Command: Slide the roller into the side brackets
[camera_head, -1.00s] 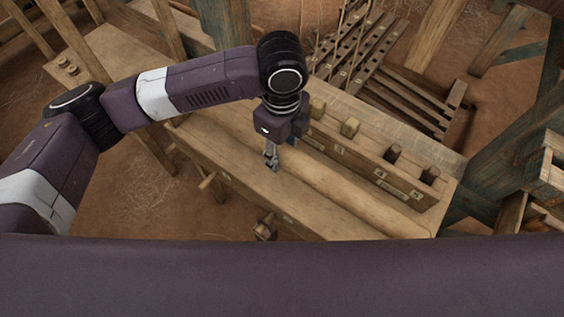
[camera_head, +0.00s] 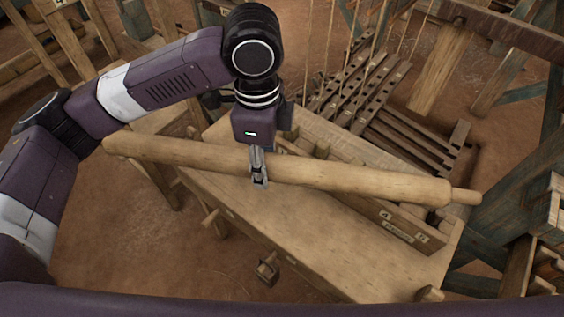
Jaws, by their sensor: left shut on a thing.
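The roller (camera_head: 350,184) is a long pale wooden cylinder with a thinner pin at its right end. It spans the picture from the left arm to the blue-green post at the right, tilted down to the right. My left gripper (camera_head: 260,180) is shut on the roller left of its middle and holds it above the wooden bench (camera_head: 290,225). The roller's left end is near my left arm. I cannot clearly make out the side brackets. My right gripper is not in view.
A weathered blue-green post (camera_head: 510,210) stands at the right, close to the roller's pin. The bench top in front is bare.

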